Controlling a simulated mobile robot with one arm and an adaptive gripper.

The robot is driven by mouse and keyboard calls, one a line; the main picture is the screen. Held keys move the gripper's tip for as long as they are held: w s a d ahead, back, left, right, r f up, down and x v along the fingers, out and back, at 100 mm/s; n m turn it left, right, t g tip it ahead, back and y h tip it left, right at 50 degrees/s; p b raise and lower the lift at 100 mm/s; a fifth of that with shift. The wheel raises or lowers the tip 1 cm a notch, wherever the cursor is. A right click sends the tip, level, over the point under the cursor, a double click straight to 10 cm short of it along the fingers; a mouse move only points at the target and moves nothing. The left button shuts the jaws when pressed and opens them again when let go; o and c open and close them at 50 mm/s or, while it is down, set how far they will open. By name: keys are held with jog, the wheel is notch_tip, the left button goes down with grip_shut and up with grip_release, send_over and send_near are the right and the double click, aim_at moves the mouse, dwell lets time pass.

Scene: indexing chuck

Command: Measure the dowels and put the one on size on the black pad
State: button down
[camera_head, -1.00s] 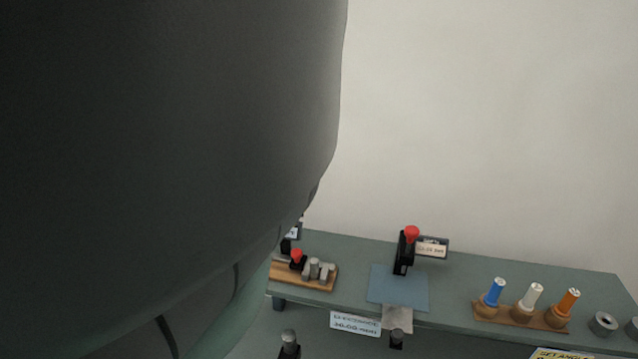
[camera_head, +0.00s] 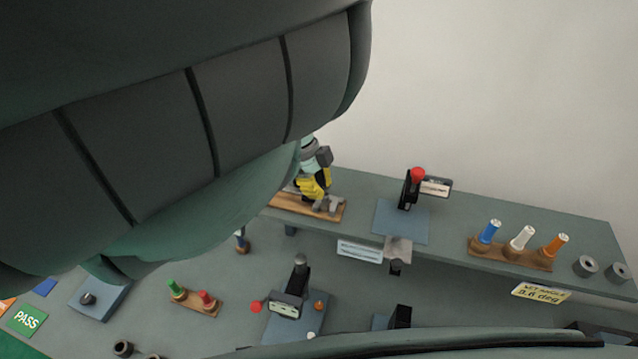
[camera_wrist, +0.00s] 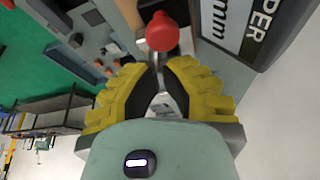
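My gripper (camera_head: 318,190), with yellow fingers, is low over the wooden rack (camera_head: 283,205) at the left of the raised shelf. Short grey dowels (camera_head: 333,205) stand on this rack beside the fingers, partly hidden. In the wrist view, the fingers (camera_wrist: 161,85) are close together with a narrow gap. Grey metal shows in this gap; I cannot tell whether it is gripped. A red knob (camera_wrist: 162,33) is just beyond the fingertips, near a sign (camera_wrist: 250,22) ending in "PER" and "mm". I cannot pick out the black pad with certainty.
A black stand with a red knob (camera_head: 417,174) is on a blue mat (camera_head: 390,226). Blue, white and orange handles (camera_head: 522,237) stand in a wooden rack to the right, near grey rings (camera_head: 586,265). Fixtures and a green PASS card (camera_head: 27,319) lie below. My arm covers the upper left.

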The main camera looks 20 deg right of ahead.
jog(key=shift+f, duration=0.15)
jog(key=shift+w+a+f+b, duration=0.15)
jog(key=shift+w+a+b, duration=0.3)
jog(key=shift+b, duration=0.25)
jog(key=shift+w+a+b, duration=0.15)
jog(key=shift+a+b, duration=0.15)
jog(key=shift+a, duration=0.15)
jog(key=shift+r, duration=0.2)
